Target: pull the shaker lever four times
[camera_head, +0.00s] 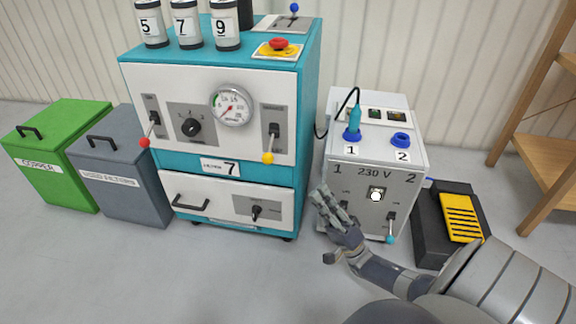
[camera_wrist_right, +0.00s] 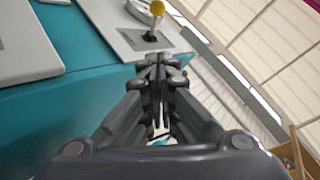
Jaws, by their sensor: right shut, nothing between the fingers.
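A teal machine (camera_head: 312,70) with white front panels carries a lever with a red knob (camera_head: 144,142) at left and one with a yellow knob (camera_head: 268,157) at right; both knobs hang low. Their labels are too small to read, so I cannot tell which is the shaker lever. My right gripper (camera_head: 323,195) is shut and empty, in front of the gap between the machine and the white box, right of and below the yellow knob. In the right wrist view, the yellow knob (camera_wrist_right: 157,7) shows beyond the shut fingertips (camera_wrist_right: 161,62), apart from them. My left gripper is not in view.
The white 230 V box (camera_head: 345,170) has a teal-knobbed lever (camera_head: 390,238) near my right forearm. A black pedal unit with a yellow plate (camera_head: 461,217) stands at right. Green (camera_head: 62,185) and grey bins (camera_head: 127,200) stand left. The floor in front is clear.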

